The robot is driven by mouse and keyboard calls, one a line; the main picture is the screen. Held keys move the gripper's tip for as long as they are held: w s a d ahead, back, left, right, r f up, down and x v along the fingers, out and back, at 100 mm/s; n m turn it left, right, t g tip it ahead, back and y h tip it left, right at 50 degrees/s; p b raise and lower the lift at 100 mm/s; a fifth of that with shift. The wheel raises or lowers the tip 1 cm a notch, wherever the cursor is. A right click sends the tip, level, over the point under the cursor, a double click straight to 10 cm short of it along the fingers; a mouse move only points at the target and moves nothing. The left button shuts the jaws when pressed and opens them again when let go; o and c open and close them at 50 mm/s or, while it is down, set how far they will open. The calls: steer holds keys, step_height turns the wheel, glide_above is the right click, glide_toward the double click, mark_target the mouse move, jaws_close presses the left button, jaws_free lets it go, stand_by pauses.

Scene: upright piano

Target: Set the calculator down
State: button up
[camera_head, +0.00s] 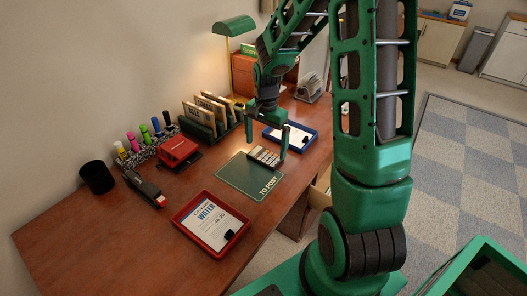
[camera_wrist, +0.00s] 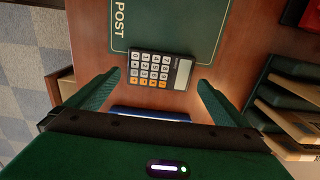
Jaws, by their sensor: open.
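The calculator (camera_wrist: 160,70) is dark with pale and orange keys and a grey display. The calculator also shows in the head view (camera_head: 264,156) at the far right corner of the mat (camera_head: 245,180). My gripper (camera_head: 266,144) is open above the desk beside the calculator. In the wrist view my gripper's fingers (camera_wrist: 158,85) are spread wide on either side of the calculator, with gaps between.
A blue tray (camera_head: 310,146) with a paper stands just behind the calculator. A red tray (camera_head: 237,233) lies in front of the mat. A red hole-punch-like object (camera_head: 180,152), a file rack (camera_head: 210,128) and a gold lamp (camera_head: 232,60) stand at the left and back.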

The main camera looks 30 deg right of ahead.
mark_target(266, 155)
step_height(266, 155, up, 8)
steer(key=r, duration=0.1)
steer(key=s+d+r+n, duration=0.1)
steer(key=s+r+n, duration=0.2)
steer(key=s, duration=1.1)
steer(key=s+d+r+n, duration=0.1)
steer(key=s+r+n, duration=0.2)
steer(key=s, duration=1.1)
steer(key=shift+d+n, duration=0.25)
steer(key=shift+n, duration=0.35)
